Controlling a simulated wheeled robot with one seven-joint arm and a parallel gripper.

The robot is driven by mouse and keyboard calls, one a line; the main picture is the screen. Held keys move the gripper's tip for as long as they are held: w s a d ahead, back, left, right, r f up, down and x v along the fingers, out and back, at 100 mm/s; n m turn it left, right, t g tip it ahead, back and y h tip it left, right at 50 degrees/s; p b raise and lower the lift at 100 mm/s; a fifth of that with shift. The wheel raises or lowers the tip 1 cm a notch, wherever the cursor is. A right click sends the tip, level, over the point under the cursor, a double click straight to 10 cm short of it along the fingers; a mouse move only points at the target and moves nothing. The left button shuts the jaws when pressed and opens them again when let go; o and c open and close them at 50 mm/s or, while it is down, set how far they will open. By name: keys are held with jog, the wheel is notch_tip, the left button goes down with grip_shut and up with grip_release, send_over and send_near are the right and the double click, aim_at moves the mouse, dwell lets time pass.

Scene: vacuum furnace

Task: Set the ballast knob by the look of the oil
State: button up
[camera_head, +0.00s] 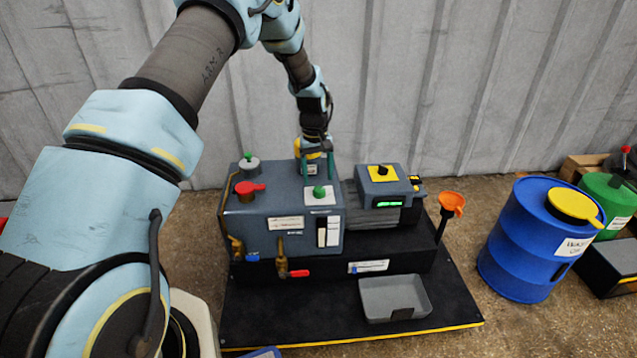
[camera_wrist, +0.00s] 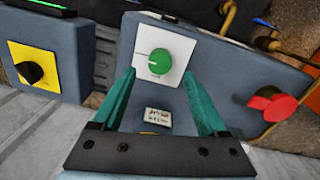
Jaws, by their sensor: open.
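A green knob (camera_head: 319,192) sits on a white plate on top of the grey-blue pump housing (camera_head: 262,225). In the wrist view the green knob (camera_wrist: 160,62) has a pale pointer line toward the left of the picture. My gripper (camera_head: 317,168) is open above the housing, just behind the knob. In the wrist view the teal fingers of my gripper (camera_wrist: 158,85) point toward the knob, one on each side, and hold nothing. A white panel with narrow dark windows (camera_head: 328,232) is on the housing's front; the oil's look is too small to tell.
A red handle (camera_head: 250,188) and a grey cap (camera_head: 248,164) are on the housing's left. A control box (camera_head: 383,187) with a black knob on yellow stands right.

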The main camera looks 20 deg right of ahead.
aim_at(317, 189)
notch_tip(317, 189, up, 7)
jog(key=shift+a+f, duration=0.15)
jog(key=shift+a, duration=0.05)
dwell(0.4)
jog(key=s+a+r, duration=0.3)
jog(key=a+r, duration=0.1)
jog(key=a, duration=0.5)
jog(key=s+a+r+t, duration=0.15)
jog(key=a+r, duration=0.25)
jog(key=a, duration=0.5)
jog(key=s+a+r, duration=0.3)
jog(key=a, duration=0.7)
jog(key=s+a+r, duration=0.2)
jog(key=s+a, duration=0.6)
jog(key=s, duration=0.1)
notch_tip(317, 189, up, 22)
jog(key=p, duration=2.3)
jog(key=shift+s, duration=0.45)
jog(key=shift+f, duration=0.15)
jog(key=shift+c, duration=0.3)
